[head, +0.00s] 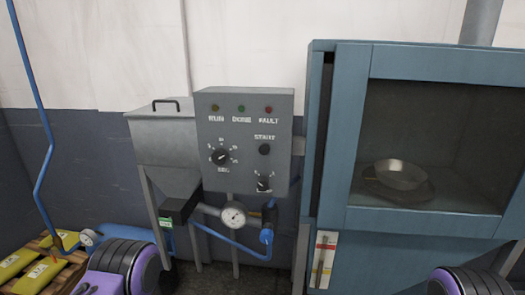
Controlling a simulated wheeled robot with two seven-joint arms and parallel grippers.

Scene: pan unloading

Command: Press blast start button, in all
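The start button (265,149) is a round black button under the word START on the grey control panel (245,125). Three small lamps sit along the panel's top, labelled RUN (215,108), DONE (241,108) and FAULT (268,109); none looks brightly lit. To the right, a teal blast cabinet (336,140) has a large window, seemingly closed. A round metal pan (401,174) shows behind it. Purple and black parts of my arms show at the bottom left and bottom right. Neither gripper can be made out, and nothing of mine touches the panel.
A dial (221,157) marked SEC and a lower knob (264,184) share the panel. A grey hopper (164,140) stands left, with a gauge (233,215) and blue hose (226,240) below. Yellow bags (22,262) lie on a pallet at lower left. The space before the panel is clear.

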